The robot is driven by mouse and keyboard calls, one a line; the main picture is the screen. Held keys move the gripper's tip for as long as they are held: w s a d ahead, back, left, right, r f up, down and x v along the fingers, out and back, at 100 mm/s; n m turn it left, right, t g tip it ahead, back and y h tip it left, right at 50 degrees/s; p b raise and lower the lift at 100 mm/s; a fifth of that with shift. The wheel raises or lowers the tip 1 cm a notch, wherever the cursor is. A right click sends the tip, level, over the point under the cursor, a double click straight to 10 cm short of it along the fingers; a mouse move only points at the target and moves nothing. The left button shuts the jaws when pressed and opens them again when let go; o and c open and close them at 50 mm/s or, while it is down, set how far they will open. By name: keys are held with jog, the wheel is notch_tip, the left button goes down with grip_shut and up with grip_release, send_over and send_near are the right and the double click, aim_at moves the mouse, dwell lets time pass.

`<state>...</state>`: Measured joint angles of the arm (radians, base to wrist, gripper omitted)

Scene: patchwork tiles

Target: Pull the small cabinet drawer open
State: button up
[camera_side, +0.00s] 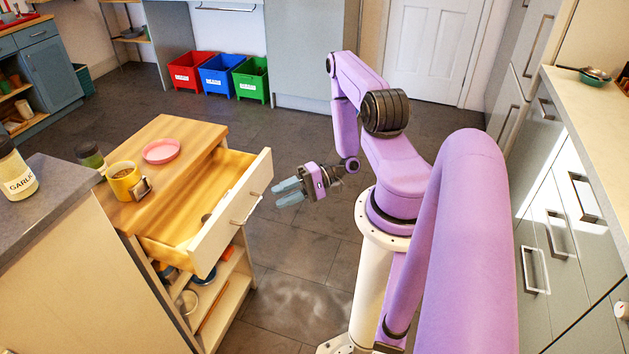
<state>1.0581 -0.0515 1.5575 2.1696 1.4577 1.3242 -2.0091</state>
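The small wooden cabinet (135,218) stands left of my arm. A small item lies inside near the drawer front, too small to name. My gripper (283,192) is just right of the drawer front, pointing left. Its pale blue fingers look apart from the handle and appear slightly spread, with nothing visible between them.
A yellow mug (122,182), a pink plate (161,150) and a small dark frame (142,188) stand on the cabinet top. Open shelves with dishes sit under the drawer. A grey counter (50,205) is at left. Red, blue and green bins (250,80) stand behind. Floor around is clear.

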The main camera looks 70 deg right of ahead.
jog(key=v, duration=1)
dwell(0.3)
jog(key=w+a+r+n+g+h, duration=0.2)
jog(key=a+r+n+g+h, duration=0.3)
jog(key=a+r+n+g, duration=1.05)
jog(key=s+a+r+n+t+h, duration=0.4)
jog(key=s+a+r+n+h, duration=0.2)
jog(key=s+a+r+n, duration=0.1)
jog(key=shift+s+a+r+n, duration=0.15)
jog(key=shift+s+a+n, duration=0.25)
jog(key=shift+a, duration=0.35)
